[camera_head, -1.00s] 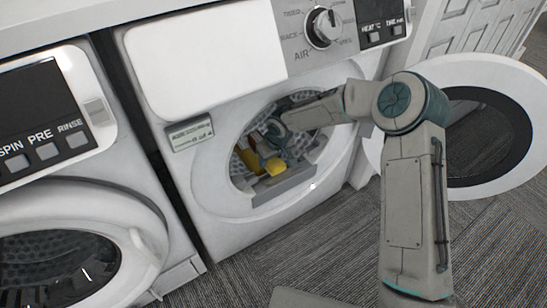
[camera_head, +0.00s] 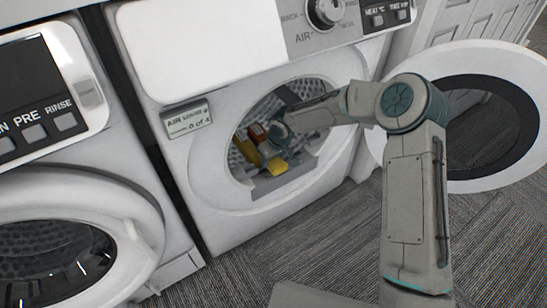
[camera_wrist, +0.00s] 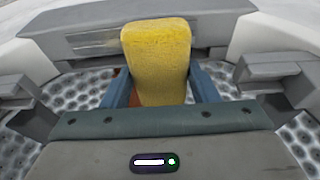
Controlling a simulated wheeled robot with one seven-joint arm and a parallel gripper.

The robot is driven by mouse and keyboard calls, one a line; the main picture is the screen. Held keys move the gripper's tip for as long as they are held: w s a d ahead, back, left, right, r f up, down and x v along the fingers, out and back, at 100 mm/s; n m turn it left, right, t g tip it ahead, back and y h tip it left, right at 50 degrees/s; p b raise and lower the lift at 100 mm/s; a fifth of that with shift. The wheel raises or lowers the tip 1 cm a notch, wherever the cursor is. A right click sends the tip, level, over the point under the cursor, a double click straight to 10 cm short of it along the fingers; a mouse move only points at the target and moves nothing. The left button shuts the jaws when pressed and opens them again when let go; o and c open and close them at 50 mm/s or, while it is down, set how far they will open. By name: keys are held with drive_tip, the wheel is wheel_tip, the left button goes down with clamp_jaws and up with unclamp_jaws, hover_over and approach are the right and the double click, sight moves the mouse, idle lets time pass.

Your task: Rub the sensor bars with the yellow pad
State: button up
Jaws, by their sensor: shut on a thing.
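My gripper (camera_wrist: 157,92) has its two blue fingers closed on the sides of the yellow pad (camera_wrist: 157,50). The pad stands out past the fingertips toward a grey lip. A metallic bar (camera_wrist: 93,39), likely a sensor bar, shows on this lip to the left of the pad. The pad hides the middle of the lip, and I cannot tell if pad and bar touch. In the head view, the yellow pad (camera_head: 277,166) is inside the dryer opening, low near the front, with my arm reaching in from the right.
A red and yellow thing (camera_head: 256,133) lies behind the gripper in the drum. The dryer's open round door (camera_head: 515,75) stands at the right. A small label (camera_head: 188,119) reads "AIR SENSORS" and seems to show "0 of 4". A second machine (camera_head: 110,205) stands left.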

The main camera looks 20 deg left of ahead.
sight(281, 168)
drive_tip(key=shift+f+b, duration=0.8)
drive_tip(key=shift+f, duration=0.25)
drive_tip(key=shift+s+d+r+b, duration=0.15)
drive_tip(key=shift+s+d+b, duration=0.2)
drive_tip(key=shift+s+d, duration=1.1)
drive_tip(key=shift+w+d, duration=0.1)
drive_tip(key=shift+w, duration=0.05)
